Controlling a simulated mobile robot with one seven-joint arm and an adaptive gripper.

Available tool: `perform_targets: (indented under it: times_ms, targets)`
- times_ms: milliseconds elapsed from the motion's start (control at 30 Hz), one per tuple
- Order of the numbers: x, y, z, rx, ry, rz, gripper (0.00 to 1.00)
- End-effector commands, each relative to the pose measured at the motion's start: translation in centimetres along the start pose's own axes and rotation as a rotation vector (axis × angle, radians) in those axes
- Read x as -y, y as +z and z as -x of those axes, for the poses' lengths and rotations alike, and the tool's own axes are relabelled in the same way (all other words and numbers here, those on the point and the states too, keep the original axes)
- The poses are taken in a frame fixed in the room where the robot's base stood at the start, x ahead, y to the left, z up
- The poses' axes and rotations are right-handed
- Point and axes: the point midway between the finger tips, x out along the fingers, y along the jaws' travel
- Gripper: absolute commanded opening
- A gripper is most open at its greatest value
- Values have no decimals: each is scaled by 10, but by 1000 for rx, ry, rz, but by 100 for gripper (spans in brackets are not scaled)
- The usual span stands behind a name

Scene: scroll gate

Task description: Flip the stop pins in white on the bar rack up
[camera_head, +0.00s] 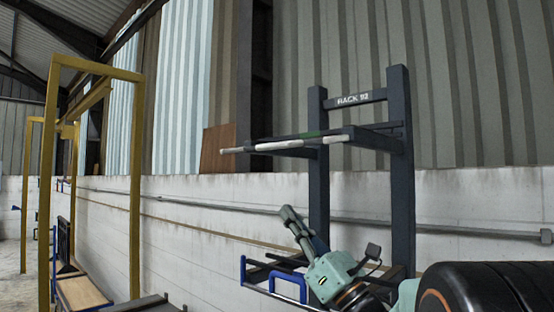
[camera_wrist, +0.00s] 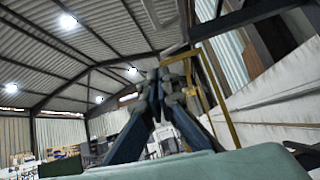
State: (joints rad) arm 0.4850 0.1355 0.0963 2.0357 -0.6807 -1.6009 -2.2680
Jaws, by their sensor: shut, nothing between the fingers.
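The dark bar rack (camera_head: 403,180) has two uprights against the wall and a label plate across the top. My gripper (camera_head: 288,212) is below the upper arms, in front of the rack, pointing up and left. It is shut and empty, apart from the white sections. Its fingers also show in the wrist view (camera_wrist: 160,78).
Lower on the rack are dark arms and a blue handle-shaped part (camera_head: 288,284), close to my arm. A yellow frame (camera_head: 135,190) stands at the left. A brown board (camera_head: 217,148) leans behind the upper arms. A pipe runs along the white wall (camera_head: 480,190).

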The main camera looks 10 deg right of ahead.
Motion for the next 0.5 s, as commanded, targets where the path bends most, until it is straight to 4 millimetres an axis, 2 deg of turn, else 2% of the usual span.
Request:
perform_targets:
  times_ms: [200,500]
  targets:
    - [2,16,9,50,12,73,0]
    - [2,18,10,56,14,83,0]
